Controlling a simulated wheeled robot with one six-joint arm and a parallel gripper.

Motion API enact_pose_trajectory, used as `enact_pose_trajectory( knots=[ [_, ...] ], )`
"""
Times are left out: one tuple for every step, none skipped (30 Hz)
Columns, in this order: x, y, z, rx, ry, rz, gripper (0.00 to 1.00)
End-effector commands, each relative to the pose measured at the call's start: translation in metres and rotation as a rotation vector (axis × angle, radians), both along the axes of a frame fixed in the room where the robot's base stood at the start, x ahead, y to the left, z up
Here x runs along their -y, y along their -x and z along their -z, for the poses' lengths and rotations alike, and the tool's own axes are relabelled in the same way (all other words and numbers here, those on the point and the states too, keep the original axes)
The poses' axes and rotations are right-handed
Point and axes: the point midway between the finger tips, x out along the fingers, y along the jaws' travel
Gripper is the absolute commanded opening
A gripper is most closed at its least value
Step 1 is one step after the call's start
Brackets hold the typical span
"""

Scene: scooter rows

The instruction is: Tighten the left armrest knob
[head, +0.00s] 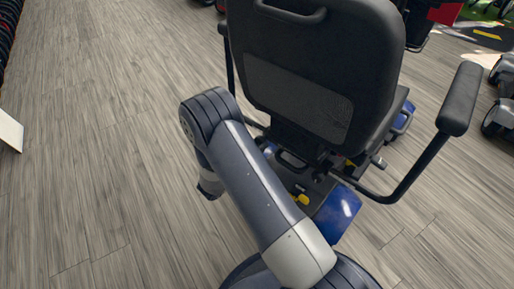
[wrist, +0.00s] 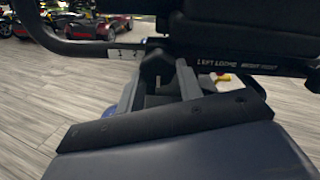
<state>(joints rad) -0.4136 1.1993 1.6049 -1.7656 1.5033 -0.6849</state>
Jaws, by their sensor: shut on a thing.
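The scooter seat (head: 310,60) stands with its back to me in the head view. Its left armrest (head: 229,60) is mostly hidden behind the backrest. In the wrist view, the black armrest tube (wrist: 75,46) curves in from the upper left to a dark bracket under the seat, printed with partly legible white lettering. The dark knob (wrist: 158,62) sits below this tube. My gripper (wrist: 158,82) has its two grey fingers on either side of the knob, shut on it. In the head view my arm hides the gripper and the knob.
The right armrest (head: 461,98) sticks out on the far side of the seat. Other scooters (head: 503,100) stand at the right edge. The wooden floor (head: 90,130) at left is clear.

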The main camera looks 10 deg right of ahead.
Motion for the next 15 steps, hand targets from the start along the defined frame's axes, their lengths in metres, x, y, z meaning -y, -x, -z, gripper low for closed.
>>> enact_pose_trajectory(
  knots=[
    [-0.0001, 0.0003, 0.0020, 0.009, -0.009, 0.000, 0.12],
    [-0.0001, 0.0002, 0.0019, 0.015, -0.013, 0.000, 0.12],
    [-0.0001, 0.0002, 0.0018, 0.023, -0.019, 0.000, 0.12],
    [-0.0001, 0.0002, 0.0018, 0.028, -0.023, 0.000, 0.12],
    [-0.0001, 0.0002, 0.0017, 0.031, -0.025, 0.000, 0.12],
    [-0.0001, 0.0002, 0.0015, 0.035, -0.028, 0.000, 0.12],
    [-0.0001, 0.0002, 0.0015, 0.038, -0.030, 0.000, 0.12],
    [-0.0001, 0.0002, 0.0015, 0.040, -0.031, 0.000, 0.12],
    [-0.0001, 0.0002, 0.0015, 0.042, -0.033, 0.000, 0.12],
    [-0.0001, 0.0002, 0.0014, 0.043, -0.033, 0.000, 0.12],
    [-0.0001, 0.0002, 0.0014, 0.043, -0.034, 0.000, 0.12],
    [-0.0001, 0.0001, 0.0013, 0.044, -0.035, 0.000, 0.12],
    [0.0000, 0.0002, 0.0012, 0.044, -0.035, 0.000, 0.12],
    [0.0000, 0.0002, 0.0012, 0.044, -0.035, 0.000, 0.12],
    [-0.0001, 0.0001, 0.0012, 0.044, -0.035, 0.000, 0.12]
  ],
)
